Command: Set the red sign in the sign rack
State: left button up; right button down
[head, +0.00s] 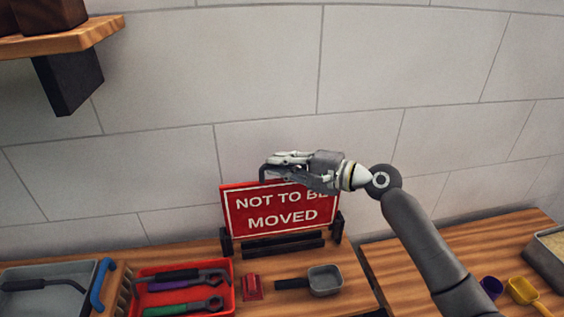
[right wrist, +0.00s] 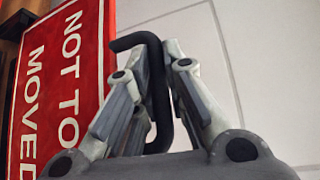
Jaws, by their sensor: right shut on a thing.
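The red sign (head: 275,215), lettered "NOT TO BE MOVED", is upright, its lower edge close to the dark sign rack (head: 283,245) on the wooden bench. The rack's end posts stand at the sign's lower corners. I cannot tell whether the lower edge sits in the slot or just above it. My right gripper (head: 272,169) is at the sign's top edge, shut on its black bent handle. In the right wrist view the handle (right wrist: 157,90) passes between the fingers, with the red sign (right wrist: 62,90) at the left. My left gripper is not in view.
In front of the rack are a red tray (head: 224,297) of tools, a small red item (head: 252,288) and a grey scoop (head: 325,279). A grey tray (head: 30,272) is at left. A wooden shelf (head: 70,38) juts out top left. A gap separates the right bench (head: 440,255).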

aim_at(285, 185)
jog(key=shift+f, duration=0.45)
jog(key=shift+f+b, duration=1.25)
jog(key=shift+f, duration=0.3)
jog(key=shift+f+b, duration=0.85)
jog(key=shift+f, duration=0.2)
